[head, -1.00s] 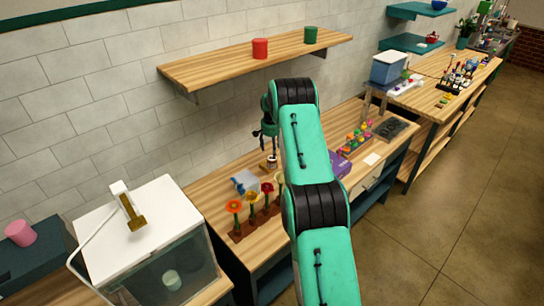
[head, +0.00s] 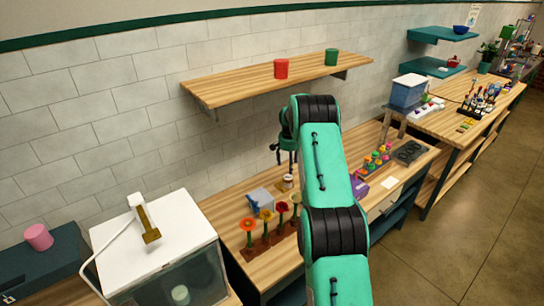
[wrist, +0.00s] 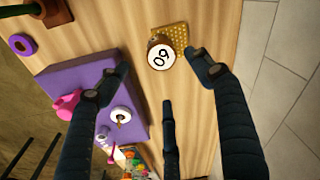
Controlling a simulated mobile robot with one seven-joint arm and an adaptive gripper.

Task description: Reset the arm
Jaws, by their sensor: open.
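My arm reaches over the wooden workbench. My gripper (head: 284,157) hangs with its fingers pointing down, partly behind my own arm in the head view. In the wrist view my gripper (wrist: 160,68) is open, its dark fingers spread apart with nothing between them. A small round jar (wrist: 161,57) with a white top marked with digits stands below the fingers, apart from them. It sits by a yellow honeycomb-patterned pad (wrist: 175,36). The jar also shows in the head view (head: 288,181), under the gripper.
A wooden shelf (head: 280,82) with a red cup (head: 281,69) and green cup (head: 331,57) hangs above the bench. Several flowers (head: 267,215) stand in front. A purple box (wrist: 75,72) lies beside the jar. A white-topped tank (head: 160,240) stands at left.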

